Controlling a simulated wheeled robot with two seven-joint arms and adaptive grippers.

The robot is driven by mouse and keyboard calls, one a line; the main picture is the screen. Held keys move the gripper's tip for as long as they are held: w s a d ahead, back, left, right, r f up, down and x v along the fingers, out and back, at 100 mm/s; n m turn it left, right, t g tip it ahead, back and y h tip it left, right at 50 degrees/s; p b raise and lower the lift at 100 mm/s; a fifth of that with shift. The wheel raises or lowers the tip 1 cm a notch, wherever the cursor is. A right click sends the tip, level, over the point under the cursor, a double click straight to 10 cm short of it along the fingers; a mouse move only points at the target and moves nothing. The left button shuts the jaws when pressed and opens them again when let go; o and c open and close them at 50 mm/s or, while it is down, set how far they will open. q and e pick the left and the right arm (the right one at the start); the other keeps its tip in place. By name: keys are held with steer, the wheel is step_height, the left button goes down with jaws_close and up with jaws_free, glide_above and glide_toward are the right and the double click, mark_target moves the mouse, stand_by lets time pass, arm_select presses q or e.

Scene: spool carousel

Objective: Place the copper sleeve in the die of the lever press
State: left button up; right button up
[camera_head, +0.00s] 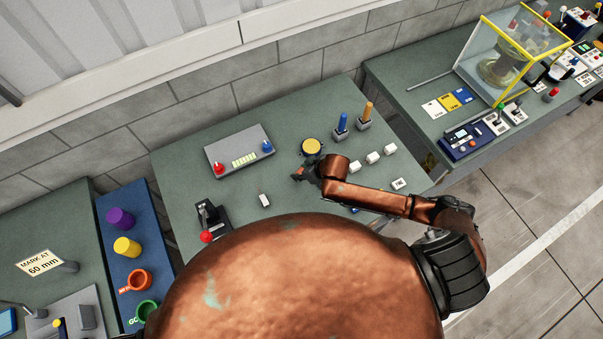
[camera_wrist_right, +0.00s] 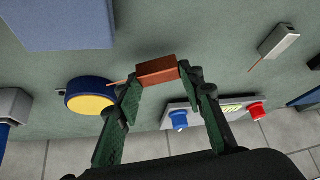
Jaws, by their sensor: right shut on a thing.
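My right gripper (camera_head: 308,172) is over the middle of the bench in the head view. In the right wrist view its green fingers (camera_wrist_right: 158,78) are shut on a copper-coloured, block-like piece, the copper sleeve (camera_wrist_right: 157,69). A thin strip of the same colour sticks out to its left. The piece appears held above the bench top; the head view does not show it clearly. The lever press (camera_head: 209,212), a black device with a red ball knob, appears to stand at the bench's left side, apart from the gripper. Its die cannot be made out. My left gripper is not in view.
A yellow-topped round dish (camera_head: 311,146) is just beyond the gripper. A grey panel (camera_head: 238,148) with red and blue knobs lies at the back. A small white block (camera_head: 264,200) lies between gripper and press. Several white blocks (camera_head: 372,158) sit right. Bare bench surrounds the white block.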

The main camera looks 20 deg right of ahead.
steer(key=shift+s+f, duration=0.1)
steer(key=shift+f, duration=0.9)
steer(key=shift+f, duration=0.1)
steer(key=o, duration=0.9)
steer(key=shift+o, duration=0.2)
